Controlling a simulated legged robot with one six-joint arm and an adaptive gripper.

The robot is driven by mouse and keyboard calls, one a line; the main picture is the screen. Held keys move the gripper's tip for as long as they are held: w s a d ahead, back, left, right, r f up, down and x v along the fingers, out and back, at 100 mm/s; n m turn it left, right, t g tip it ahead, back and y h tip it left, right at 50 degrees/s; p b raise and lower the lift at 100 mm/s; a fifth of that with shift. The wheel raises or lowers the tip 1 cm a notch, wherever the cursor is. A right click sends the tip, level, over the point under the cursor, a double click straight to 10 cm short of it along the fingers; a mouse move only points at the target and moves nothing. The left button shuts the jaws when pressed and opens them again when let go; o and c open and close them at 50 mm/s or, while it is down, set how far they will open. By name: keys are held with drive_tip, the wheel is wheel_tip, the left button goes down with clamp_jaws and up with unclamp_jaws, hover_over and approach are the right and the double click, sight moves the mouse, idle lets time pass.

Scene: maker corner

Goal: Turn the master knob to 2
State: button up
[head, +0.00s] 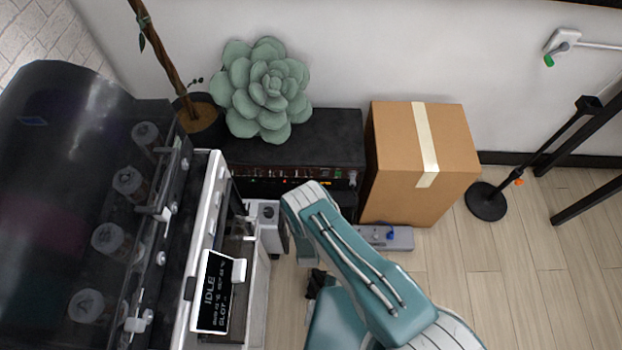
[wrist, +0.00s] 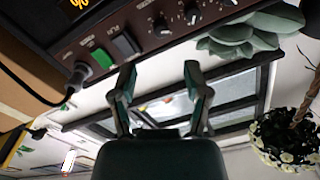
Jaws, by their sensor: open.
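The black amplifier-like box (head: 318,135) stands against the wall, its front panel (head: 290,181) facing me. In the wrist view the panel (wrist: 147,52) runs along the top, tilted and seemingly upside down. Several dark round knobs sit on it, including one at the near end of the row (wrist: 161,27) and another beside it (wrist: 191,14). The labels are too small to tell which is the master knob or its setting. My gripper (wrist: 160,70) is open and empty, its fingertips apart from the knobs, just off the panel. In the head view my teal arm hides it.
A green switch (wrist: 101,58) and a black switch (wrist: 125,43) sit beside the knobs. A cardboard box (head: 395,160) stands right of the amplifier. A succulent (head: 262,88) rests on top. A large machine (head: 75,190) fills the left.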

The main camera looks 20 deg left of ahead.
sight(308, 177)
drive_tip(key=x, duration=0.8)
drive_tip(key=shift+a, duration=0.1)
clamp_jaws()
